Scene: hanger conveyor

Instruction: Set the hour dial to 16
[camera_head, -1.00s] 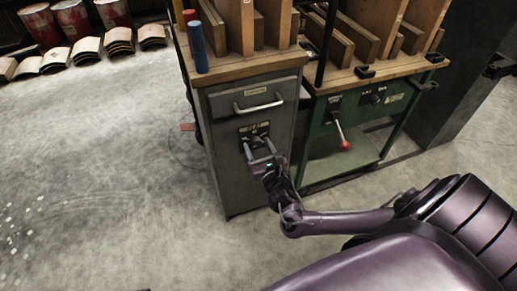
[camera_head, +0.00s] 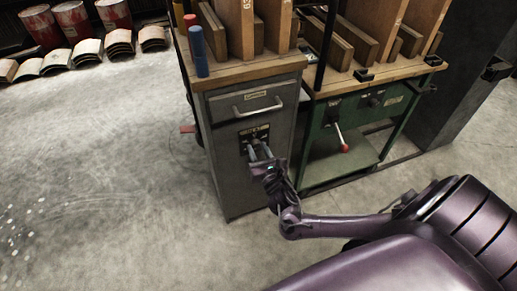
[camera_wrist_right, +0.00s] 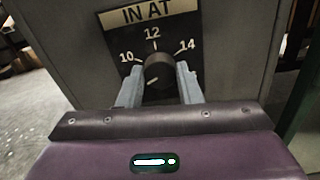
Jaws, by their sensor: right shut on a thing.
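The hour dial is a dark round knob (camera_wrist_right: 158,70) on a black plate (camera_wrist_right: 152,38) in the right wrist view. The plate shows the numbers 10, 12 and 14 and a label reading "IN AT". A pale mark on the knob's face seems to point to the lower left, away from 12. My right gripper (camera_wrist_right: 160,80) is shut on the knob, one grey finger on each side. In the head view my right gripper (camera_head: 259,151) reaches the black plate (camera_head: 247,133) on the grey cabinet's front. The lower numbers are hidden behind the gripper. My left gripper is not in view.
The grey cabinet (camera_head: 227,180) has a drawer handle (camera_head: 258,105) above the dial plate. A green bench (camera_head: 325,171) with a red-knobbed lever (camera_head: 341,140) stands to its right. Boards stand on top.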

